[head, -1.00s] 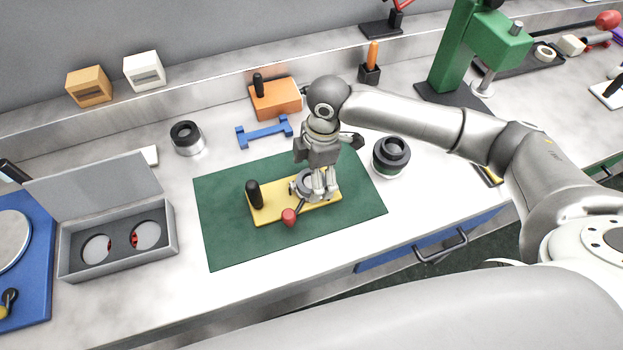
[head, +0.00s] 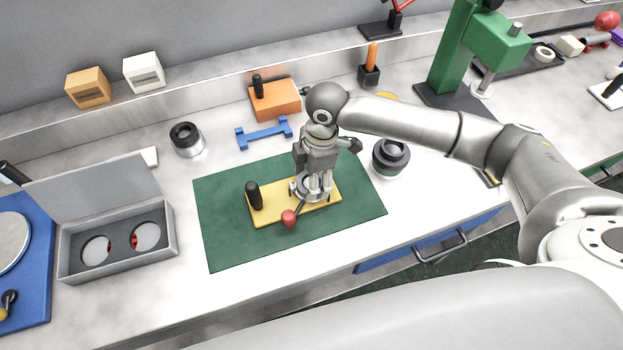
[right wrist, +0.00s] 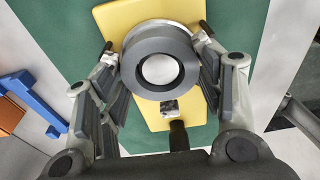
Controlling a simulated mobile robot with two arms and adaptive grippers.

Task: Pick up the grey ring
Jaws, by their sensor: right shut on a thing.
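The grey ring (right wrist: 143,80) is a thick dark ring with a pale round centre, sitting at the yellow plate fixture in the right wrist view. The yellow plate (head: 265,213) lies on the green mat (head: 225,240) and bears a black upright handle (head: 254,195) and a red knob (head: 289,218). My right gripper (head: 315,194) points down over the plate's right part. In the right wrist view its fingers (right wrist: 160,68) flank the ring on both sides and are shut on it. The head view mostly hides the ring behind the fingers. My left gripper is not in view.
A dark stepped cylinder (head: 391,156) stands close right of the mat. A blue bracket (head: 264,134), an orange block (head: 275,99) and a black-topped metal ring (head: 186,139) lie behind. An open grey case (head: 118,254) is at left. The mat's front is clear.

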